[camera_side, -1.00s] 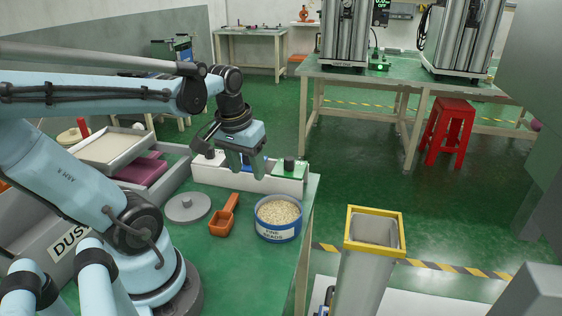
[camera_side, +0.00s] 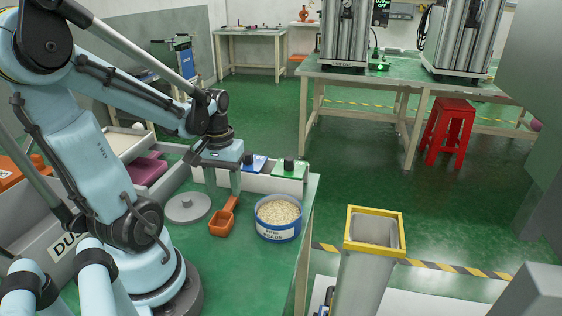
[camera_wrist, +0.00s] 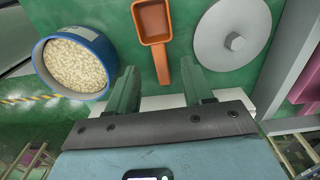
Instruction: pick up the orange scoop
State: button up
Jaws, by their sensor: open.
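The orange scoop (camera_side: 220,223) lies on the green table, its square bowl toward the front and its handle pointing back and slightly right. It also shows at the top of the wrist view (camera_wrist: 153,22), with the handle end reaching between my fingertips in the picture. My gripper (camera_side: 223,190) points down just behind the scoop, near its handle. In the wrist view my gripper (camera_wrist: 160,70) has its two green fingers well apart with nothing held. I cannot tell whether a finger touches the handle.
A blue tub of fine beads (camera_side: 279,220) stands right of the scoop, near the table edge. A grey round lid (camera_side: 188,208) lies to the left. A white rack with coloured blocks (camera_side: 289,177) stands behind. A yellow-rimmed column (camera_side: 375,230) stands off the table at right.

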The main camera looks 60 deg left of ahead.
aim_at(228, 206)
jog(key=shift+w+a+f, duration=0.1)
jog(key=shift+w+f, duration=0.05)
jog(key=shift+f, duration=0.85)
jog(key=shift+w+a+f, duration=0.1)
jog(key=shift+f, duration=1.75)
jog(key=shift+c, duration=0.3)
grip_shut()
